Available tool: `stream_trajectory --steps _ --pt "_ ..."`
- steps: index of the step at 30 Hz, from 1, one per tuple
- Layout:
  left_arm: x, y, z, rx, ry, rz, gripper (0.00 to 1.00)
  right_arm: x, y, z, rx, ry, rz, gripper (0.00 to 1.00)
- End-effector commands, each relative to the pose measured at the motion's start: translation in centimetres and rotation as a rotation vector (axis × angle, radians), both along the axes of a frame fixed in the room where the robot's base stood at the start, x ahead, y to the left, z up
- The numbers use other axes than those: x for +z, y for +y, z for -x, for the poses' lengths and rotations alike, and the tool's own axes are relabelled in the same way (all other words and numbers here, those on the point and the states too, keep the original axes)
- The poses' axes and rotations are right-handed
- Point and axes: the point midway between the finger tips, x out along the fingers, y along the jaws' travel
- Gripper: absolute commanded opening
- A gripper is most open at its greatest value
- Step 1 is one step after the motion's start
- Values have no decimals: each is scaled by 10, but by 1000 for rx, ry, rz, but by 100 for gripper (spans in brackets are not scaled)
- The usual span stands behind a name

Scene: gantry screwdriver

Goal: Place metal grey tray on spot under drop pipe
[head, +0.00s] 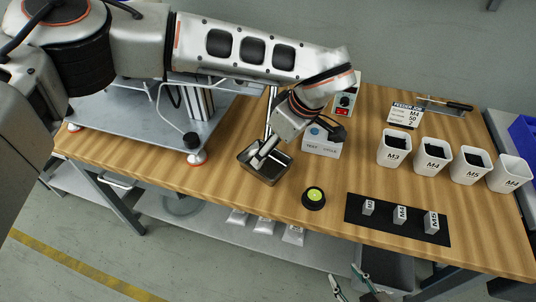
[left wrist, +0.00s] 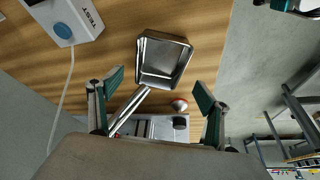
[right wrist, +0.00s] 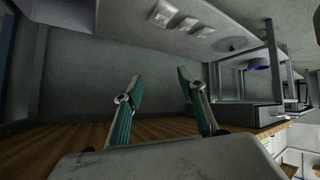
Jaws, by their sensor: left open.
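The metal grey tray (head: 245,157) stands on the wooden table at the front of the gantry machine, and looks empty. In the left wrist view the tray (left wrist: 186,62) lies just beyond the fingertips. A silver pipe (left wrist: 126,110) slants to the tray's near edge, its end overlapping that edge in the picture. My left gripper (left wrist: 159,84) is open and empty, pointing toward the tray; in the head view my left wrist hides it. My right gripper (head: 349,279) is open and empty, low in front of the table; its spread fingers (right wrist: 160,76) show in the right wrist view.
The white test cycle box (head: 322,148) stands right of the tray. A black and yellow-green button (head: 314,197) is nearer the front edge. A black mat (head: 378,222) holds labelled blocks; white labelled cups (head: 433,157) stand behind it. The gantry base (head: 130,118) is on the left.

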Motion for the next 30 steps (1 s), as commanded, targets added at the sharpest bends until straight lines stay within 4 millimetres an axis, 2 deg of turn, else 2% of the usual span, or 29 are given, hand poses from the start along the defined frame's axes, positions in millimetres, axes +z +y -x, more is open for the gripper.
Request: stream_trajectory --steps 1,9,26,30 --pt "18 -3 1 0 -12 -1 77 9 0 -3 -1 -10 -2 40" --pt "38 -11 9 1 -3 0 77 16 2 -3 -2 -11 -13 40" --pt "37 -12 11 0 3 0 77 16 3 -2 -3 -10 -16 40" --pt "22 -26 26 -23 49 46 77 16 3 -2 -2 -10 -16 40"
